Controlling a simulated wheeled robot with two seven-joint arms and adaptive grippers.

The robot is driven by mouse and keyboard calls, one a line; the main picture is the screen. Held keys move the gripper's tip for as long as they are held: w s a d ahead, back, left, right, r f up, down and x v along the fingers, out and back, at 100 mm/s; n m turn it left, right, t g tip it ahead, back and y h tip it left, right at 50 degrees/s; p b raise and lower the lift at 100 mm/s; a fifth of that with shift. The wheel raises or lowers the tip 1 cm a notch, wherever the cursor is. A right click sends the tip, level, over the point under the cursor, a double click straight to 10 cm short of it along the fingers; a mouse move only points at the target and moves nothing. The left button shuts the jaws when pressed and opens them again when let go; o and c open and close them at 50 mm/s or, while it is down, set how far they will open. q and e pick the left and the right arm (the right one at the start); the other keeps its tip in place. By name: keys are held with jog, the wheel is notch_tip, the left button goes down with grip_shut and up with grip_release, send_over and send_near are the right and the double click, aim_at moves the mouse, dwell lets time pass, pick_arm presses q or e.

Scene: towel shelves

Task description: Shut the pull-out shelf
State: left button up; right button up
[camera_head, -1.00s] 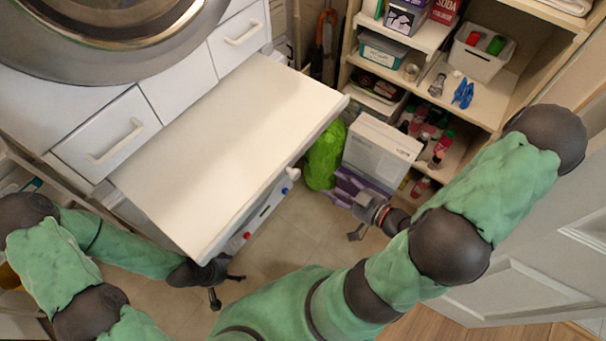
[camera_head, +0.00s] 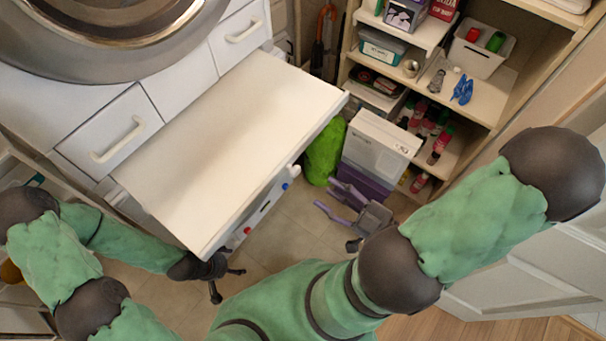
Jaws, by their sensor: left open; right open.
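The pull-out shelf (camera_head: 235,145) is a flat white board extended from the white cabinet below the round metal-rimmed door. Its front edge has small blue and red knobs and a pale panel beneath. My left gripper (camera_head: 228,283) is open and empty, just beyond the shelf's near front corner, low by its front side; I cannot tell whether it touches.
A green bag (camera_head: 324,152), a white box (camera_head: 380,142) and a wooden shelf unit (camera_head: 490,105) stand to the right. Two closed drawers (camera_head: 108,132) are behind the shelf. Tiled floor lies in front.

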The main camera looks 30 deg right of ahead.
aim_at(298, 173)
jog(key=shift+b+x, duration=0.6)
jog(key=shift+x, duration=3.55)
grip_shut()
